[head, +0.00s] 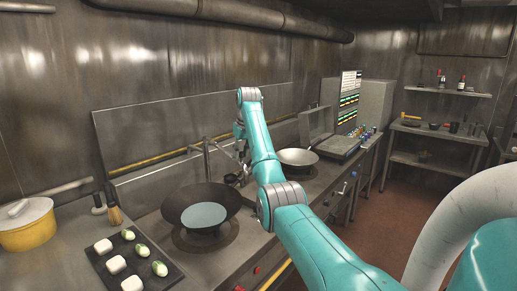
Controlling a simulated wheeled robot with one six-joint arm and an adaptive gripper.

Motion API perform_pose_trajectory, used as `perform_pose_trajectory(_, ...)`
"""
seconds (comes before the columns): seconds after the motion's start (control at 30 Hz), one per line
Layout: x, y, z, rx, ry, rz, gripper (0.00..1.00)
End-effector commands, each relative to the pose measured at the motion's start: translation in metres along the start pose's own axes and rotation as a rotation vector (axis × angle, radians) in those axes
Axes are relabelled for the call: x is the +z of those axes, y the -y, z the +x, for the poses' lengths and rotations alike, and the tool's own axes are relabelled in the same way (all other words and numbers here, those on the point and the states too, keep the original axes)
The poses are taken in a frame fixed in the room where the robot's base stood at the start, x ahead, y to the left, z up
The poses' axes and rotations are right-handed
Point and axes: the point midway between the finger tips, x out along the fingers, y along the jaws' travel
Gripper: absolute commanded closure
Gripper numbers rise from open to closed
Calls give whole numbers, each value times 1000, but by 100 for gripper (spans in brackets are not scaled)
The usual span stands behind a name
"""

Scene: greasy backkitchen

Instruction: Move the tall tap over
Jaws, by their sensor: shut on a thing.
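The tall tap (206,160) is a thin grey metal pipe rising behind the range, between the two woks. Its upper part reaches to the right and slightly down toward my gripper (242,167). My gripper is at the far end of my teal arm, low beside the tap, and is shut on the tap's spout. My arm partly hides the fingers, so the exact contact is hard to see. The near wok (172,208), dark with pale blue liquid in it, sits in front of the tap.
A second, paler wok (297,157) stands farther right, past my arm. At the front left are a yellow lidded pot (28,228), a brush (114,212) and a dark tray (105,266) with white and green pieces. A steel wall (150,130) closes the back.

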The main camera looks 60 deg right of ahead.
Motion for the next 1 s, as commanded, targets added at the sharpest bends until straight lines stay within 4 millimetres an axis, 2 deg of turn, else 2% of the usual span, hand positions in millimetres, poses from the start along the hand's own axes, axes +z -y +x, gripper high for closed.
perform_pose_trajectory(1.0,-5,-62,0,1,-1,1,91)
